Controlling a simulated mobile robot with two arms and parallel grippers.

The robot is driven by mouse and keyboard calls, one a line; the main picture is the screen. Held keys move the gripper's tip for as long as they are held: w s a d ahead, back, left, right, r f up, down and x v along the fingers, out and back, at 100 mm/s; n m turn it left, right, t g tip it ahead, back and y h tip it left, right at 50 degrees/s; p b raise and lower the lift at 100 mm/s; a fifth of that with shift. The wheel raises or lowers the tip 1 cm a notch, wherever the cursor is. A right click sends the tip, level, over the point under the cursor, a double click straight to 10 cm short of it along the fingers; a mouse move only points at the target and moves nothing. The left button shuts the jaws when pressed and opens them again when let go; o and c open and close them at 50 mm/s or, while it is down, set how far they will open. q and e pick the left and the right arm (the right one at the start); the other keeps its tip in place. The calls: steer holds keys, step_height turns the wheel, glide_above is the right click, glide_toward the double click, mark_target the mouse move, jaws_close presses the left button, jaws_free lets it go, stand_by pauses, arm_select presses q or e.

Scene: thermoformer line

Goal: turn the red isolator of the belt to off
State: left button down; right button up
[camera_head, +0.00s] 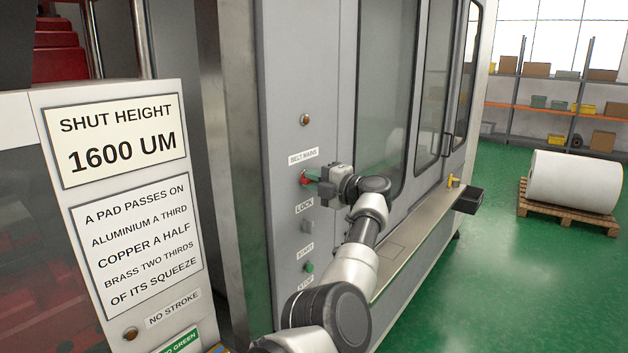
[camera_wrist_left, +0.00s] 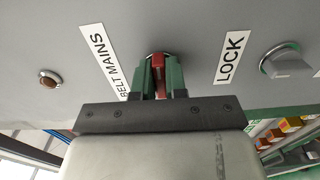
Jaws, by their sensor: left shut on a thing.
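The red isolator (camera_head: 304,179) sits on the grey machine panel under the BELT MAINS label (camera_head: 303,157). My left gripper (camera_head: 315,181) is at the isolator, its arm coming up from the bottom of the head view. In the left wrist view the red handle of the isolator (camera_wrist_left: 158,70) lies between the two green-lined fingers of the left gripper (camera_wrist_left: 159,78), which are shut on it. The handle's full outline is partly hidden by the fingers. My right gripper is not in view.
Below the isolator are the LOCK knob (camera_head: 308,226) and a green START button (camera_head: 309,267). An amber lamp (camera_head: 306,120) is above. A ledge (camera_head: 415,240) runs along the machine front. A white roll (camera_head: 575,181) lies on a pallet, with open green floor before it.

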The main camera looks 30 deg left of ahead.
arm_select(q)
steer(key=c, duration=1.2)
jaws_free()
steer(key=shift+w, duration=0.1)
steer(key=shift+o, duration=0.2)
steer(key=d+b, duration=0.5)
steer(key=d, duration=0.6)
steer(key=shift+s, duration=0.45)
